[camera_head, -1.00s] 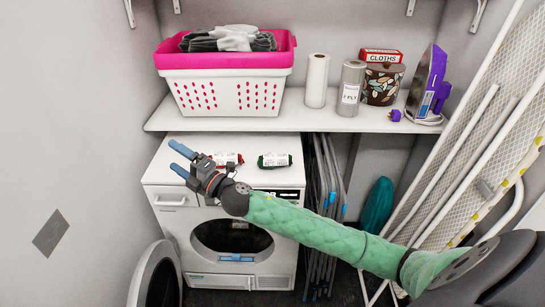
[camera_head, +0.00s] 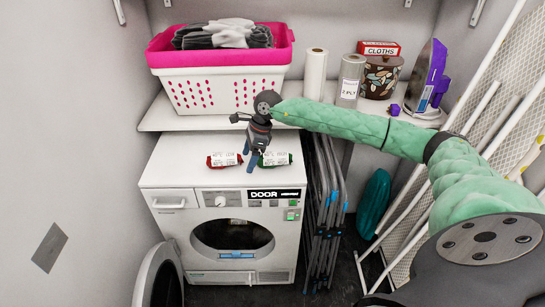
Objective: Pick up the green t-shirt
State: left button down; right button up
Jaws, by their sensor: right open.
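The likely green t-shirt is a small green rolled bundle with a white label (camera_head: 276,159), lying on top of the white dryer (camera_head: 165,162). A similar red bundle with a white label (camera_head: 224,160) lies to its left. My right gripper (camera_head: 249,158) points down with its blue fingers apart and empty. In the picture its fingertips show between the two bundles, close to the green one's left end. Whether they touch it I cannot tell. My left gripper is not in view.
A shelf (camera_head: 190,124) above the dryer holds a pink and white basket (camera_head: 220,92), paper rolls (camera_head: 315,74), a patterned pot (camera_head: 381,77) and a purple iron (camera_head: 432,80). The round dryer door (camera_head: 160,280) stands open at lower left. Folded racks (camera_head: 325,215) stand right of the dryer.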

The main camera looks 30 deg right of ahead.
aim_at(276, 156)
jog(key=d+h, duration=0.1)
jog(key=d, duration=0.2)
jog(key=d+r+h, duration=0.1)
jog(key=d, duration=0.3)
jog(key=d+r+g+h, duration=0.1)
jog(key=d+h, duration=0.1)
jog(key=d, duration=0.2)
jog(key=shift+w+d, duration=0.1)
jog(key=shift+d, duration=0.15)
jog(key=shift+d+f, duration=0.2)
jog(key=shift+a+f+p, duration=0.1)
jog(key=shift+f+p, duration=0.55)
jog(key=shift+f, duration=0.45)
jog(key=f+p, duration=0.1)
jog(key=f, duration=0.1)
jog(key=a+f+p, duration=0.1)
jog(key=f+p, duration=0.1)
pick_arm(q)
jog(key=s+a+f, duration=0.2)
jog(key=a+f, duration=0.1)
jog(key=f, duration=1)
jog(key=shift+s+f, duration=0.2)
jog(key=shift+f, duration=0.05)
pick_arm(e)
jog(key=shift+f, duration=0.65)
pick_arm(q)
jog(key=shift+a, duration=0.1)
pick_arm(e)
jog(key=c, duration=1.1)
jog(key=shift+r, duration=0.1)
